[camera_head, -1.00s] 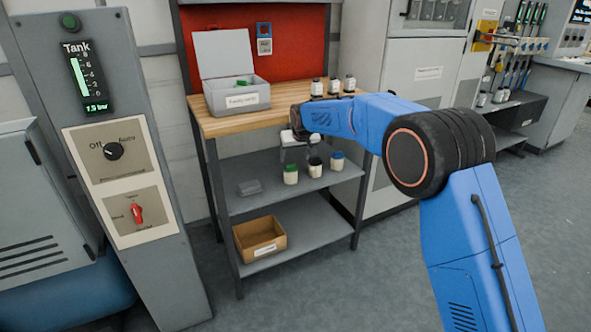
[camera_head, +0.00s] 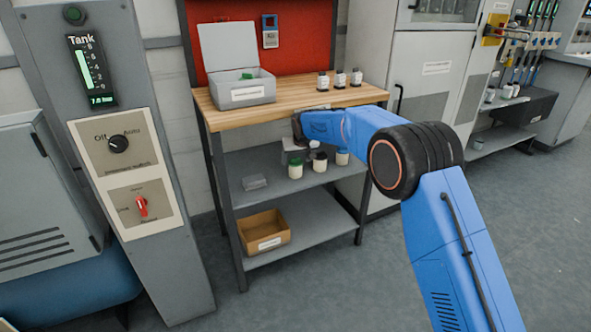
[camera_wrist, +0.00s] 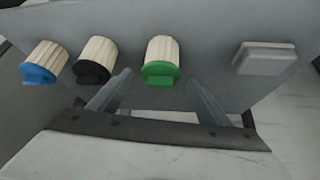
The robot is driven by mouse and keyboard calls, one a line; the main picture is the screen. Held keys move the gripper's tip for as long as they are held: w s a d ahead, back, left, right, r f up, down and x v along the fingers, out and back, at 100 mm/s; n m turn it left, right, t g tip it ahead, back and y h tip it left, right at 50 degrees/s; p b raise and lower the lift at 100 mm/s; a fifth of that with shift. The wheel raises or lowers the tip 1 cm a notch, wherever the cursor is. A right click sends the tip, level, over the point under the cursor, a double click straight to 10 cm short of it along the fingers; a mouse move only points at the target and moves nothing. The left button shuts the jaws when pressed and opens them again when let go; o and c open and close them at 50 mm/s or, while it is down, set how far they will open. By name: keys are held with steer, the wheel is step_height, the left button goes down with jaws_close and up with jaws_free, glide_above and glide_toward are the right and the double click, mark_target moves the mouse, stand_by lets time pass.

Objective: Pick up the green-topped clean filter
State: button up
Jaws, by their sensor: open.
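The green-topped filter (camera_head: 295,170) stands on the middle shelf, leftmost of three pale filters in the head view. It has a cream pleated body and a green cap; the wrist view shows it (camera_wrist: 161,60) clear of my fingers. A black-topped filter (camera_wrist: 95,62) and a blue-topped filter (camera_wrist: 43,63) stand beside it. My gripper (camera_wrist: 155,96) is open and empty, its two fingers pointing toward the shelf on either side of the green filter's line. In the head view its fingers partly hide behind my wrist, above the filters.
A flat grey box (camera_wrist: 263,58) lies on the same shelf, left of the filters in the head view. The wooden worktop (camera_head: 300,100) above carries an open grey box (camera_head: 240,92) and three small bottles (camera_head: 340,79). A cardboard bin (camera_head: 263,231) sits on the bottom shelf.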

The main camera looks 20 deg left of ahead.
steer(key=shift+c, duration=0.7)
steer(key=c, duration=1.3)
steer(key=shift+c, duration=0.2)
steer(key=shift+r, duration=0.15)
